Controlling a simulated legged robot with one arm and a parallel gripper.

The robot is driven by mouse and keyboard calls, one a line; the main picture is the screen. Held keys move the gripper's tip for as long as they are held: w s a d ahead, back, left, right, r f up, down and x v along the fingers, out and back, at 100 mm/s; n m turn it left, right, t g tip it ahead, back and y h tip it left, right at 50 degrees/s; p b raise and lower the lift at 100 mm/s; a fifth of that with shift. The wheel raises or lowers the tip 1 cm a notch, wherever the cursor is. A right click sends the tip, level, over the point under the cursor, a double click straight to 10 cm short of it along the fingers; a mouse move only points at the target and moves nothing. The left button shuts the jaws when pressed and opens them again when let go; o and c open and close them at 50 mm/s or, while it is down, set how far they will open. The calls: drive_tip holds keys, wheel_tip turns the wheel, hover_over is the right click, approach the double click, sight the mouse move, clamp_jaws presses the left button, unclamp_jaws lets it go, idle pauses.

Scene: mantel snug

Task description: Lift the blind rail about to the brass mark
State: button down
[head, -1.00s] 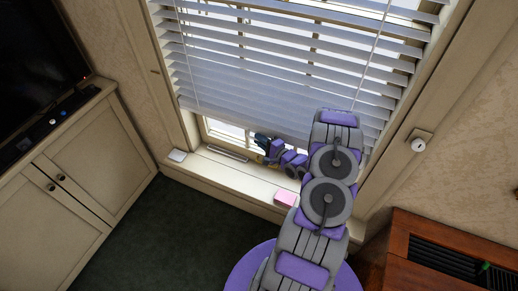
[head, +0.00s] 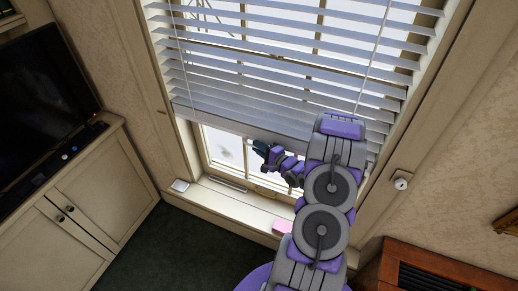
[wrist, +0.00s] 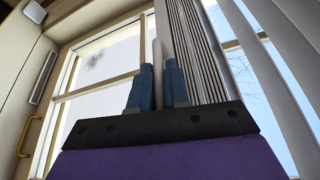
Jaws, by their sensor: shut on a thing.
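The white blind (head: 270,85) hangs partly down over the window, and its bottom rail (head: 215,118) sits above the sill with a gap of bare glass under it.
A brass-coloured handle (wrist: 30,135) shows in the wrist view. A cabinet (head: 95,185) with a television stands left, and a wooden unit (head: 425,268) right. Carpet lies between.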

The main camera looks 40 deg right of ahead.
drive_tip(key=c, duration=1.2)
unclamp_jaws()
drive_tip(key=s, duration=1.1)
drive_tip(key=s+r, duration=0.1)
drive_tip(key=s, duration=0.5)
drive_tip(key=shift+s+d+r, duration=0.1)
drive_tip(key=shift+s+d, duration=0.05)
